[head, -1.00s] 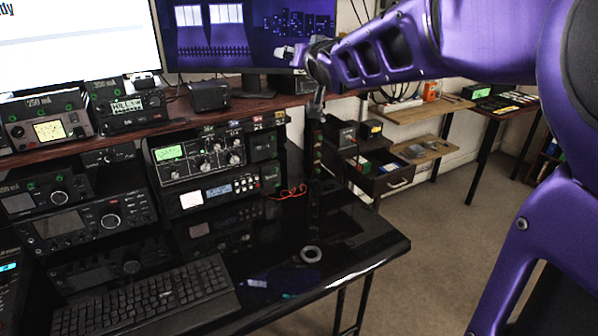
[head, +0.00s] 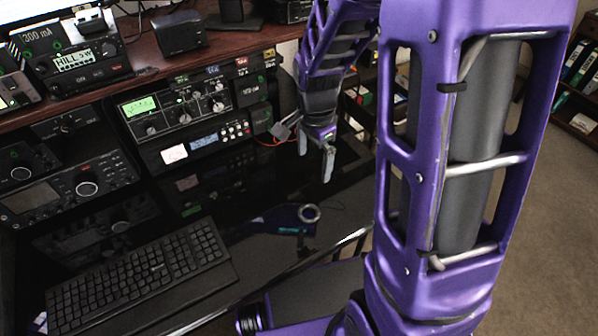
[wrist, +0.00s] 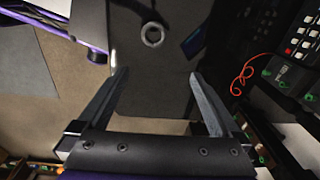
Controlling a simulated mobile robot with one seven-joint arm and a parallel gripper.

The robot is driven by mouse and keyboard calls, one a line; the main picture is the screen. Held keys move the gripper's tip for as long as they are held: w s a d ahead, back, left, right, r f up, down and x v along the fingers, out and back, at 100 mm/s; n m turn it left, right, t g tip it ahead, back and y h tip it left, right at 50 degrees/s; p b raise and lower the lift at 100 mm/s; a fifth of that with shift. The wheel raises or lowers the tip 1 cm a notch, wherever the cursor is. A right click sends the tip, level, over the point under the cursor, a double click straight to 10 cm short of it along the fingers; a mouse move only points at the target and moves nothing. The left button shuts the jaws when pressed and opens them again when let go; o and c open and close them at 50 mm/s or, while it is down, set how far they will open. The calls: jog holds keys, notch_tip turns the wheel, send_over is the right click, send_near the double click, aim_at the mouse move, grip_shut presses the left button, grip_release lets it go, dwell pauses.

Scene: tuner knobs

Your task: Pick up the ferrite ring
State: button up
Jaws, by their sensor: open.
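The ferrite ring (head: 309,213) is a small grey ring lying flat on the glossy black desk (head: 262,263), near its right front edge. It also shows in the wrist view (wrist: 153,34), ahead of the fingers and roughly centred between their lines. My gripper (head: 322,163) hangs above the desk, fingers pointing down, farther back than the ring. In the wrist view my gripper (wrist: 156,78) is open, with nothing between its two fingers. The ring is apart from both fingers.
A black keyboard (head: 142,272) lies left of the ring. Stacked radios (head: 187,117) stand behind, with an orange-red wire (wrist: 243,75) near my gripper. The desk edge is close to the ring on the right. The desk around the ring is clear.

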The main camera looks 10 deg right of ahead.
jog(key=s+f, duration=0.1)
jog(key=b, duration=0.1)
send_over(309, 215)
jog(key=shift+g, duration=0.3)
jog(key=f, duration=1.1)
jog(key=shift+d+f, duration=0.1)
jog(key=shift+d, duration=0.1)
jog(key=shift+a+f+b, duration=0.2)
jog(key=shift+f+b, duration=0.15)
jog(key=shift+f, duration=2.55)
